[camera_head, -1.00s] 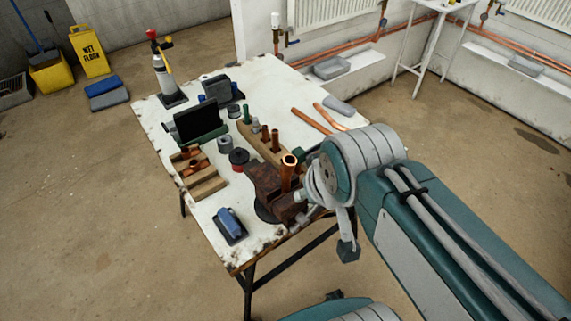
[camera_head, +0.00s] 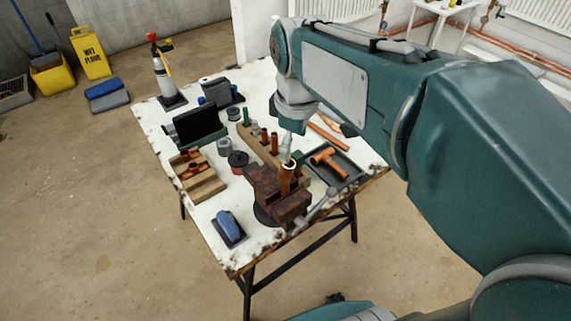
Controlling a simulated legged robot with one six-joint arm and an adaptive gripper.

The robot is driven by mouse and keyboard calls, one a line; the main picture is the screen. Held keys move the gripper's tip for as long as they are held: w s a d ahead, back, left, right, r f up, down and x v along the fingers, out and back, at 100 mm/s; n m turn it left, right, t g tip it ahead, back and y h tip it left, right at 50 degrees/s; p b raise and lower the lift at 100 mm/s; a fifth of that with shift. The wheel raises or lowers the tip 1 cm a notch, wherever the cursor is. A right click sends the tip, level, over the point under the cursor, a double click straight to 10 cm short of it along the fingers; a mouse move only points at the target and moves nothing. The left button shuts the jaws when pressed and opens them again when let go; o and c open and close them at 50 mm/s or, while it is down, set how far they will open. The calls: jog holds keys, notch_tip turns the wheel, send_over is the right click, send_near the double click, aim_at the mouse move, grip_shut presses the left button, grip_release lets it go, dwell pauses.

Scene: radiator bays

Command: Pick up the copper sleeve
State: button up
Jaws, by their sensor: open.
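My gripper (camera_head: 291,153) points down over the right part of the white workbench (camera_head: 215,183). It is open, small in view and partly hidden by my arm. Just below it, a copper pipe (camera_head: 287,178) stands upright in a rusty brown vise (camera_head: 265,186). A wooden rack (camera_head: 255,145) behind the vise holds upright copper pieces (camera_head: 274,143) and a green one. I cannot tell which piece is the copper sleeve, nor whether the gripper touches anything.
A dark tray (camera_head: 347,172) with a copper tee (camera_head: 329,159) lies right of the vise. A wooden block with copper fittings (camera_head: 199,178), a blue-handled brush (camera_head: 229,225) and a black panel (camera_head: 199,124) stand to the left.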

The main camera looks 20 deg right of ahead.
aim_at(287, 169)
jog(key=w+f+n, duration=0.1)
jog(key=f, duration=0.2)
jog(key=w+f+g, duration=0.1)
jog(key=f, duration=0.3)
jog(key=w+f+n, duration=0.1)
jog(key=f, duration=0.3)
jog(key=shift+w+f+n, duration=0.2)
jog(key=shift+w+n, duration=0.1)
jog(key=c, duration=1.1)
jog(key=shift+c, duration=0.2)
jog(key=shift+r, duration=0.1)
